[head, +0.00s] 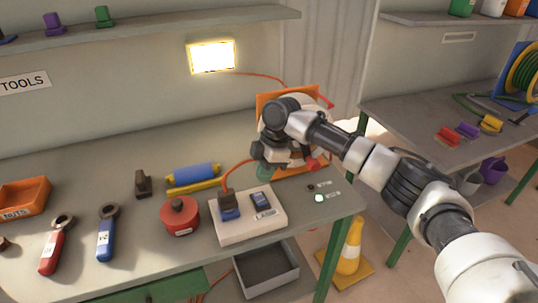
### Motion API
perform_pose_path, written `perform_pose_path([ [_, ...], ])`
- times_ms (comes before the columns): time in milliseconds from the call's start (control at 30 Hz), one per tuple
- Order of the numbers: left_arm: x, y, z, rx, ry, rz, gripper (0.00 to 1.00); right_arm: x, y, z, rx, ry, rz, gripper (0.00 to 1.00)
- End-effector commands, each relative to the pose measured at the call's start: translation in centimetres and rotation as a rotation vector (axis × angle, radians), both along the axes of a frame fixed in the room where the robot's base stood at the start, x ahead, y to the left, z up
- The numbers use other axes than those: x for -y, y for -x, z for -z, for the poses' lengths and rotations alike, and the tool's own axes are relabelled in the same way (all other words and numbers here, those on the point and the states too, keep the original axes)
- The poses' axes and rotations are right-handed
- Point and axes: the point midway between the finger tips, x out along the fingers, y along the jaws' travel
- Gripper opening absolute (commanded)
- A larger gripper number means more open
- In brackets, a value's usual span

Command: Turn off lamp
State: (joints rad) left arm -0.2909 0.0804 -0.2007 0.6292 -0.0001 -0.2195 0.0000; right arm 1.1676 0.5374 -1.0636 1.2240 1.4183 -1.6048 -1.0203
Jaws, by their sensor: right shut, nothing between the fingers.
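The lamp (212,57) is a bright, lit rectangular panel on the wall, with a red cord running from its right side. A pale switch box (232,234) with a front label stands on the workbench near its right end. It carries a dark blue plug (229,208) with an orange-red cable and a dark blue switch (261,201). My right gripper (270,162) is shut and empty, above and behind the box, apart from it. The arm hides part of an orange panel behind it. My left gripper is out of view.
A small lit green button (319,198) sits right of the box. A grey bin (268,272) and yellow cone (350,248) are below the bench.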

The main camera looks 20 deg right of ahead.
Motion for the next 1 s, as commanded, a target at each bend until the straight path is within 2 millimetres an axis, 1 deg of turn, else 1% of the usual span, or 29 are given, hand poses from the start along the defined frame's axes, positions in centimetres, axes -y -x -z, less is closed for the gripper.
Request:
perform_pose_path([
  [100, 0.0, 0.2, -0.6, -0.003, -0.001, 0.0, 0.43, -0.7, 0.2, 2.3, -0.003, 0.001, 0.0, 0.0],
  [200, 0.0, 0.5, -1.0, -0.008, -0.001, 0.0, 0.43, -0.6, 0.4, 3.9, -0.003, 0.001, 0.001, 0.0],
  [300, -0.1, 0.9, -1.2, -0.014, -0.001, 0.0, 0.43, -0.6, 0.6, 5.0, -0.002, 0.0, 0.0, 0.0],
  [400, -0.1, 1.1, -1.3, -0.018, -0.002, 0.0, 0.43, -0.6, 0.7, 5.8, -0.001, 0.0, 0.001, 0.0],
  [533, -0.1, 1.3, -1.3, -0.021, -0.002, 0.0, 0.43, -0.6, 0.7, 6.2, 0.0, -0.001, 0.001, 0.0],
  [833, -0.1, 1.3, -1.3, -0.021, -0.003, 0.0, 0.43, -0.6, 0.7, 6.3, 0.004, -0.001, 0.001, 0.0],
  [933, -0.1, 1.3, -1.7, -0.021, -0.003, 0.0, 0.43, -0.6, 1.0, 6.7, 0.044, -0.002, -0.001, 0.0],
  [1000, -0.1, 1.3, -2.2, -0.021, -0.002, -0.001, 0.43, -0.6, 1.4, 7.1, 0.101, -0.005, -0.002, 0.0],
])
